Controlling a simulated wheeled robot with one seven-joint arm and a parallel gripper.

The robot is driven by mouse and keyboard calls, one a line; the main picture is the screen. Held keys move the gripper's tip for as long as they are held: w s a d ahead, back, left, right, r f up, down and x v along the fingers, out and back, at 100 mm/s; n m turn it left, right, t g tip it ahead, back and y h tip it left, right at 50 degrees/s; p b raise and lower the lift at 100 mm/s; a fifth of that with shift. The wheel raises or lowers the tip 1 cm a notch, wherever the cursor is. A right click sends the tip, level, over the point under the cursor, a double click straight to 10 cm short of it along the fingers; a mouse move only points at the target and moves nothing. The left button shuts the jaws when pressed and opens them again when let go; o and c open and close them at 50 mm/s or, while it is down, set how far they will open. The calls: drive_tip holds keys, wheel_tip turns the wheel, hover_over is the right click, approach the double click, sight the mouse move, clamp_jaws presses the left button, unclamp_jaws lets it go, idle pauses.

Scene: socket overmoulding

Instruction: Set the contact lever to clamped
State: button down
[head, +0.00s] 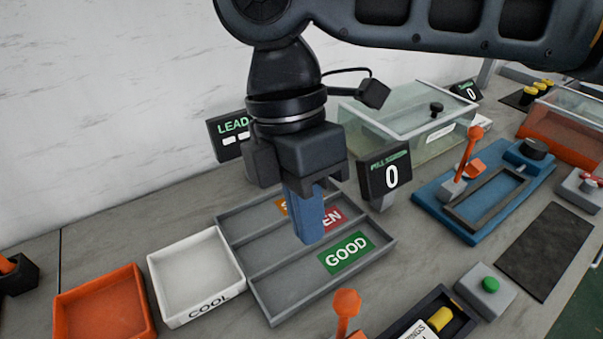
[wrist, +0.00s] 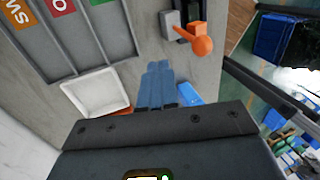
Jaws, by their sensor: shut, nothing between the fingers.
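Two levers with orange knobs show in the head view, and I cannot tell from their look which is the contact lever. One lever (head: 468,160) stands raised on a blue fixture (head: 427,196) at the right. The other lever (head: 346,303) is at the bottom edge, with its lower part cut off. A lever with an orange knob (wrist: 202,46) on a grey base also shows in the wrist view. My gripper (head: 310,240) points down above the grey sorting tray, with its blue fingers shut and empty, apart from both levers. Its fingers also show in the wrist view (wrist: 158,72).
The grey three-lane tray (head: 268,308) has a green GOOD label. A white COOL tray (head: 197,275) and an orange tray (head: 105,308) lie left. A small display (head: 385,175) reading 0 stands right of my gripper. A green button (head: 490,284) is at front right.

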drive_tip(key=s+d+f, duration=0.2)
drive_tip(key=s+f, duration=0.1)
drive_tip(key=shift+s+d, duration=0.2)
drive_tip(key=shift+s, duration=0.1)
drive_tip(key=shift+d+r, duration=0.1)
idle(0.3)
